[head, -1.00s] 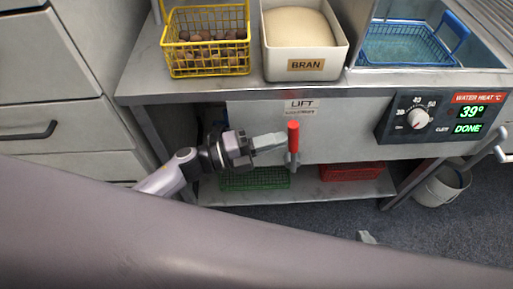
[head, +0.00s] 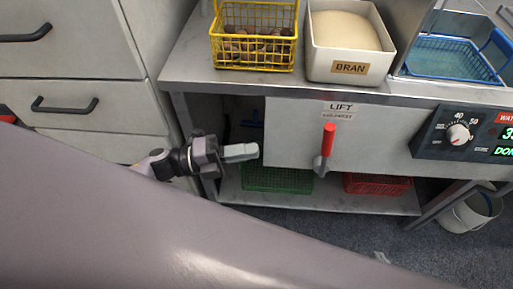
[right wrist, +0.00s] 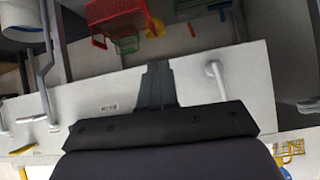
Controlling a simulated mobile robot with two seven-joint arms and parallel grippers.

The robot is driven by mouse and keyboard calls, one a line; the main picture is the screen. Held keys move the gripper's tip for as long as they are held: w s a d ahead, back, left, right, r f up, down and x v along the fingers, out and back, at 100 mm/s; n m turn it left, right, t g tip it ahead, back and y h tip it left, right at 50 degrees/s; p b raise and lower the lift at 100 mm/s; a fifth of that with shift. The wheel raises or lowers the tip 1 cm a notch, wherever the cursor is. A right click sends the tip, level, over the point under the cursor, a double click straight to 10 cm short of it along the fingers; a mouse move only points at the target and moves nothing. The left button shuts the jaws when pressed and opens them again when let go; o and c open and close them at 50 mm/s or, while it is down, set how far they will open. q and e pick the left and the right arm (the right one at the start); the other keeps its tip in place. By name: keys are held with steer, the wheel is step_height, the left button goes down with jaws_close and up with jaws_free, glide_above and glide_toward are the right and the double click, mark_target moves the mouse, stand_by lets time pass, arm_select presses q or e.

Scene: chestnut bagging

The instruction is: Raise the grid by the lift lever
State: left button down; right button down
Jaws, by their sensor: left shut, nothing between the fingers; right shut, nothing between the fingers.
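The lift lever (head: 328,140) has a red handle pointing up, leaning slightly, and a grey stem on the white front panel under the LIFT label (head: 341,106). My left gripper (head: 257,151) is shut and empty, to the left of the lever with a clear gap in the head view. The blue mesh grid (head: 450,62) sits in the basin at the upper right, cut off by the picture edge. My right gripper (right wrist: 158,72) shows dark and shut in the right wrist view, with nothing in it. I cannot clearly make out the lever there.
A yellow wire basket of chestnuts (head: 254,63) and a BRAN tub (head: 352,69) stand on the counter. Green (head: 278,179) and red (head: 378,185) baskets are on the lower shelf. The heat dial panel (head: 450,134) is right of the lever. A bucket (head: 473,211) stands on the floor.

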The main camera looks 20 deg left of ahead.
arm_select(q)
steer(key=s+a+n+y+p, duration=0.2)
steer(key=s+n+y+p, duration=0.3)
steer(key=n, duration=0.9)
steer(key=s+a+f+n+t+y+p, duration=0.1)
steer(key=s+n+y+p, duration=0.4)
steer(key=n+y, duration=0.5)
steer(key=a+n+p, duration=0.1)
steer(key=n+p, duration=0.1)
steer(key=n, duration=0.2)
steer(key=shift+s+a+f+t, duration=0.2)
steer(key=shift+s+f+t, duration=0.1)
steer(key=shift+s, duration=0.05)
steer(key=shift+a, duration=0.15)
